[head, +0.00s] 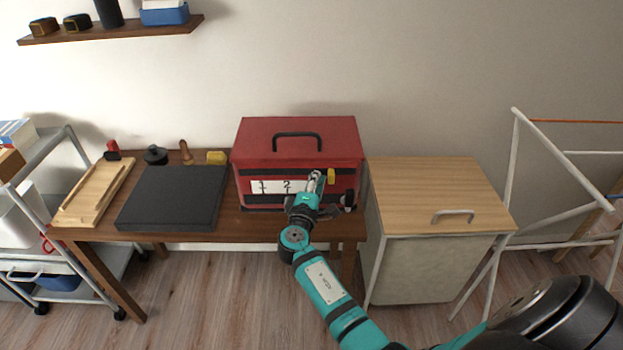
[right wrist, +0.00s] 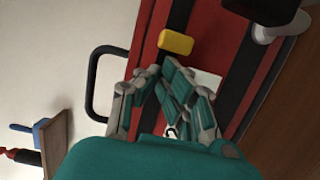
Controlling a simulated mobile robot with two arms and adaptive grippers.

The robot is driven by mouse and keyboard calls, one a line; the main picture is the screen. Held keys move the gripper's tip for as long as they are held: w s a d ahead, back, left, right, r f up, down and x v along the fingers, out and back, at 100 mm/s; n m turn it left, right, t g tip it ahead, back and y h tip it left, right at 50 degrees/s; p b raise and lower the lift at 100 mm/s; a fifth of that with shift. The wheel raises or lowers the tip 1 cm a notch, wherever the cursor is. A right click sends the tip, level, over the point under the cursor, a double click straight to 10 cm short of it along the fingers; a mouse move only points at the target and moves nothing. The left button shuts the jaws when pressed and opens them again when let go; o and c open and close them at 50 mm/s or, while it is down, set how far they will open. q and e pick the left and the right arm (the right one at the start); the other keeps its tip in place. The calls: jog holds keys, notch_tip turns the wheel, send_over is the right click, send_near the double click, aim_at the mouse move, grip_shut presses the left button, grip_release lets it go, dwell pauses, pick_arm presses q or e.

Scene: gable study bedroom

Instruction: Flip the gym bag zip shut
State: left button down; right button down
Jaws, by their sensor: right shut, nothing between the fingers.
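The red gym bag (head: 262,137) is box-shaped, with a black handle on top, dark bands and a white panel marked 1 and 2 on its front. It stands on the wooden desk. A yellow tab (head: 331,176) is on its front, right of the panel; the tab also shows in the right wrist view (right wrist: 175,42). My right gripper (head: 316,176) is shut and empty in front of the bag, its fingertips just left of the tab. In the right wrist view its fingertips (right wrist: 161,70) are close to the tab; contact is unclear. My left gripper is out of view.
A dark flat slab (head: 170,197) and a wooden tray (head: 95,194) lie on the desk left of the bag. A wooden-topped cabinet (head: 430,185) stands right, beside a white rack (head: 517,180). A grey trolley (head: 60,255) is far left. A shelf (head: 110,31) hangs above.

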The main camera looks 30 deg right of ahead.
aim_at(334, 179)
jog(key=d, duration=0.1)
jog(key=s+d, duration=0.2)
jog(key=d, duration=0.1)
jog(key=shift+s, duration=0.25)
dwell(0.3)
